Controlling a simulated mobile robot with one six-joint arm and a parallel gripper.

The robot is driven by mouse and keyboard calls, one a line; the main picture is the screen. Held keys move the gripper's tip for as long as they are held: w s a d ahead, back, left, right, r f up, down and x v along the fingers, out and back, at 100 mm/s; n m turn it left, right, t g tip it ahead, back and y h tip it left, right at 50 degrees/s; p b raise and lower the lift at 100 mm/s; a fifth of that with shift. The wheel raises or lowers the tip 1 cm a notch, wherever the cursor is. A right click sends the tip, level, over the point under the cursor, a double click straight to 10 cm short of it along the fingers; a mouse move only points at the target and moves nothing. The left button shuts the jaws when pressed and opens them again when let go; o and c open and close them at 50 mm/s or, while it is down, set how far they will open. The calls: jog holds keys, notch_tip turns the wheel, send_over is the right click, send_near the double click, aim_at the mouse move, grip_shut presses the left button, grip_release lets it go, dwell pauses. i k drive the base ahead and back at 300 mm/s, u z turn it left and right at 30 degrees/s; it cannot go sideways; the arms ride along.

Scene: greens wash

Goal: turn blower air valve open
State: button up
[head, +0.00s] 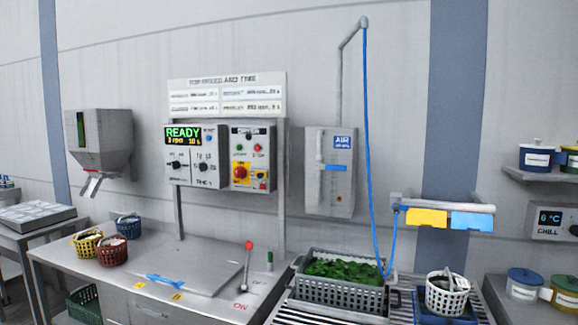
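The grey air panel (345,198) hangs on the wall right of the control boxes, with a blue "AIR" label (342,142) at its top. A blue valve handle (335,168) lies about level across its front, crossing a narrow upright fitting. I cannot tell from its angle alone whether the valve is open or shut. A blue hose (366,120) hangs from a grey overhead pipe (341,85) down to the crate area. My gripper is not in this view, and nothing is seen touching the handle.
A grey crate of greens (318,291) stands below the panel. A bracket with yellow and blue pads (440,202) juts out to the right. A red-knobbed lever (248,246) stands on the counter (110,285). The wall before the panel looks clear.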

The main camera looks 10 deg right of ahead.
aim_at(316, 166)
jog(key=u, duration=0.05)
jog(key=i, duration=1.4)
jog(key=z, duration=0.6)
